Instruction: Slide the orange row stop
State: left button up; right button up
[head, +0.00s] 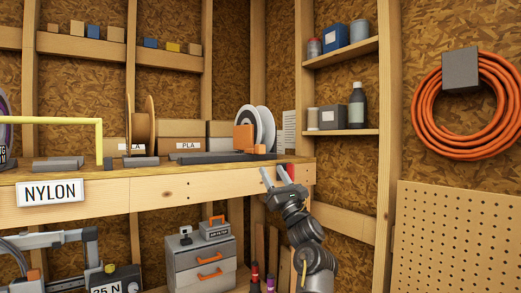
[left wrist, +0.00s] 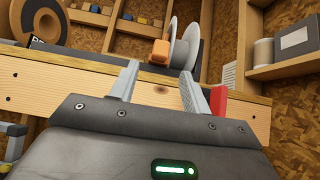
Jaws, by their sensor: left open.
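The orange row stop (head: 244,138) stands on the shelf at the right end of the row, against a white spool (head: 268,128). It also shows in the left wrist view (left wrist: 161,51), beyond my fingers. My left gripper (head: 275,175) is open and empty. It is in front of the shelf's front board, below and to the right of the stop and apart from it. In the left wrist view its fingers (left wrist: 160,78) point up toward the stop. A red piece (head: 288,171) shows at the board's right end, beside the right finger. My right gripper is not in view.
A dark rail (head: 220,157) runs along the shelf top. A brown spool (head: 143,128), boxes and a yellow bar (head: 50,121) stand to the left. The wooden front board (head: 170,189) bears a NYLON sign (head: 50,192). A wall with small shelves (head: 340,131) stands to the right.

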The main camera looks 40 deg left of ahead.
aim_at(262, 152)
pick_arm(q)
jog(key=p+x, duration=0.6)
jog(key=x, duration=0.3)
jog(key=shift+w+a+r, duration=0.1)
jog(key=shift+r, duration=0.2)
jog(key=shift+w+a+r+p, duration=0.2)
jog(key=shift+a+r+p, duration=0.1)
jog(key=shift+a+p, duration=0.15)
jog(key=shift+c, duration=0.2)
grip_shut()
